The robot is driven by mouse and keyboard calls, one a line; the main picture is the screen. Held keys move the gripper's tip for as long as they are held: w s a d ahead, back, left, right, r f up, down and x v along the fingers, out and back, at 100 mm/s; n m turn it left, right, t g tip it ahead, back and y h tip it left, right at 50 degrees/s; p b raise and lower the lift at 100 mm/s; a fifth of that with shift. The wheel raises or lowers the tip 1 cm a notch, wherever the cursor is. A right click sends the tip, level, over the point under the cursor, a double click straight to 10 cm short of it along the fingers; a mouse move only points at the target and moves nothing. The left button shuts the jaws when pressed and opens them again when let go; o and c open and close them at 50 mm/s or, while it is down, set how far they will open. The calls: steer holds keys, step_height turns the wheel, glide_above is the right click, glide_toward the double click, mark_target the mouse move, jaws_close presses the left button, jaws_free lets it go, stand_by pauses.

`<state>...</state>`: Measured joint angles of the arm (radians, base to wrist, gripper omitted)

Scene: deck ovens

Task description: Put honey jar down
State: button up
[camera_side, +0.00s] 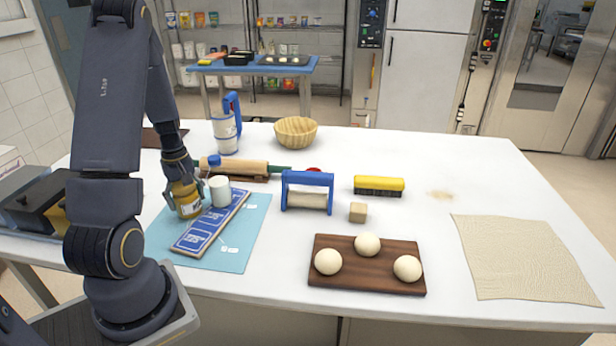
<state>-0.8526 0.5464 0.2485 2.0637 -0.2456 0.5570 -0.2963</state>
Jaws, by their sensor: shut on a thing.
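The honey jar (188,201) is a small golden-yellow jar at the left of the table, over the light-blue mat (235,243). My gripper (185,185) points down and is shut on the jar from above, its fingers partly hiding the jar's top. The jar looks upright, with its base at or very near the mat's surface; I cannot tell whether it touches. A blue-and-white printed strip (211,222) lies on the mat just right of the jar. A white cup-like container (219,191) stands close to the jar's right.
A rolling pin (238,167) lies behind. A blue-framed roller (307,192), wooden cube (358,212) and yellow brush (379,186) stand to the right. A dark board (368,281) with dough balls is in front. The table's right middle is clear, beside a cloth (525,257).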

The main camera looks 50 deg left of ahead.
steer(key=shift+f, duration=0.15)
steer(key=o, duration=1.8)
steer(key=shift+c, duration=0.2)
